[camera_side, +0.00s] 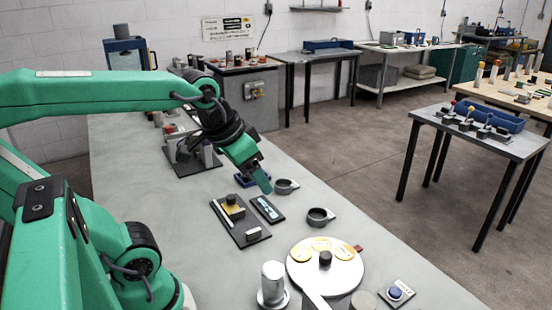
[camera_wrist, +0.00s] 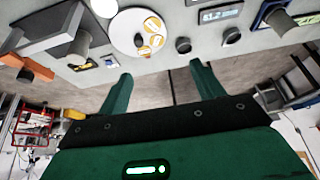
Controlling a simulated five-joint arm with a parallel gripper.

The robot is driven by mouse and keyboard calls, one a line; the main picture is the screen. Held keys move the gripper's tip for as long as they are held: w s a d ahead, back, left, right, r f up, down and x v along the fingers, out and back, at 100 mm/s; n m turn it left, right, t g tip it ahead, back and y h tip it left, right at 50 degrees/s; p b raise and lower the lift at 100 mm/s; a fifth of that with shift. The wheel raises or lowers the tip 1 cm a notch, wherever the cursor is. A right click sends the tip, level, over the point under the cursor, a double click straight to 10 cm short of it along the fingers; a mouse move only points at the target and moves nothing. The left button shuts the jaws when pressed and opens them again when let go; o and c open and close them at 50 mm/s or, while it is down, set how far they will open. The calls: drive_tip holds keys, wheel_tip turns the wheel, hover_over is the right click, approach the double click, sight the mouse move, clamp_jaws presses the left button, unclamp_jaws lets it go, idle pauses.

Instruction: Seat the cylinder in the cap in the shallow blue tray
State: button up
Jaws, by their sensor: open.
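My gripper (camera_wrist: 161,70) is open, with nothing between its two green fingers in the wrist view. In the side view my gripper (camera_side: 264,185) hangs over the bench beside the blue tray (camera_side: 241,180), which it partly hides. The blue tray also shows at the upper right of the wrist view (camera_wrist: 262,14). A dark grey cup (camera_side: 287,186) stands just right of my gripper, and a second one (camera_side: 320,217) is nearer the camera.
A black plate with a yellow block (camera_side: 235,206) and a small display panel (camera_side: 267,209) lie near my gripper. A white disc (camera_side: 340,278), a metal cylinder-shaped post (camera_side: 272,285) and a blue button (camera_side: 395,292) are nearer the camera. The bench left of the plate is bare.

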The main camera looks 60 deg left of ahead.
drive_tip(key=shift+s+d+f, duration=0.4)
drive_tip(key=shift+s+f, duration=0.1)
drive_tip(key=shift+s, duration=0.15)
drive_tip(key=shift+s+d+f, duration=0.35)
drive_tip(key=shift+s+f, duration=0.15)
drive_tip(key=shift+s, duration=0.15)
idle(0.5)
